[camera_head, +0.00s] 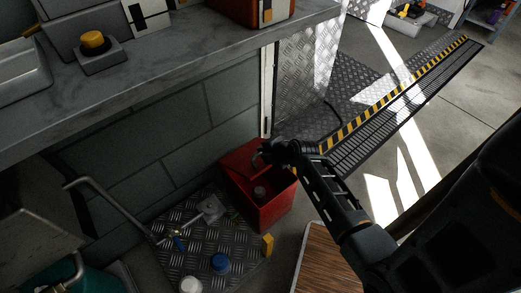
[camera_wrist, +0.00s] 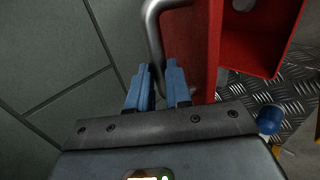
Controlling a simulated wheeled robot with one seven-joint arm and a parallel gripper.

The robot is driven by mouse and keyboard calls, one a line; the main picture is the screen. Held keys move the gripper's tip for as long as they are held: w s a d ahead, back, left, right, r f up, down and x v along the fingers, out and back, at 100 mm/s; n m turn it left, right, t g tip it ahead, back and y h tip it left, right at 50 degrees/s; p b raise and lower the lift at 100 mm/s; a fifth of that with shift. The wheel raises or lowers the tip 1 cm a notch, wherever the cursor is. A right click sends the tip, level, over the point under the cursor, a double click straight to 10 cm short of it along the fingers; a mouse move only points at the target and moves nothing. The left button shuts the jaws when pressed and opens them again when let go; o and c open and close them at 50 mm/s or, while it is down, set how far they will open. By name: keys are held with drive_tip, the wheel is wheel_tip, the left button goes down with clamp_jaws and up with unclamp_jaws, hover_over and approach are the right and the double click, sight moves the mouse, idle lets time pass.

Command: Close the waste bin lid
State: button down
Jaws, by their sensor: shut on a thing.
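The red waste bin (camera_head: 268,213) stands on the floor by the grey wall. It is open at the top, and a dark round thing shows inside it. A red panel that looks like its raised lid (camera_head: 239,161) stands at the bin's wall side; in the wrist view the red lid edge (camera_wrist: 207,45) runs beside my fingers. My gripper (camera_head: 264,156) is at the top of the bin. In the wrist view the blue fingers of my gripper (camera_wrist: 160,75) are shut on a bent metal handle (camera_wrist: 154,32) beside the red panel. The exact contact is partly hidden.
A treadplate platform (camera_head: 207,245) with a blue cap (camera_head: 220,263), a white cap and a yellow block lies left of the bin. A grey counter (camera_head: 180,50) overhangs at upper left. A striped floor grate (camera_head: 400,100) lies to the right. A wooden-topped piece (camera_head: 322,262) stands in front.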

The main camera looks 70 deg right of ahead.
drive_tip(key=s+a+f+t+b, duration=0.1)
drive_tip(key=s+a+f+b, duration=0.1)
drive_tip(key=f+b, duration=0.4)
drive_tip(key=s+a+f+t+h+b, duration=0.1)
drive_tip(key=s+f+b, duration=0.3)
drive_tip(key=b, duration=0.6)
wheel_tip(320, 180, down, 3)
drive_tip(key=shift+a+r, duration=0.1)
drive_tip(key=shift+a, duration=0.35)
drive_tip(key=c, duration=1.1)
unclamp_jaws()
drive_tip(key=shift+r, duration=0.1)
drive_tip(key=shift+o, duration=0.2)
drive_tip(key=p+v, duration=0.2)
drive_tip(key=v, duration=0.5)
drive_tip(key=shift+s+a+p, duration=0.2)
drive_tip(key=shift+s+p, duration=0.1)
drive_tip(key=shift+p, duration=0.1)
drive_tip(key=shift+r, duration=0.1)
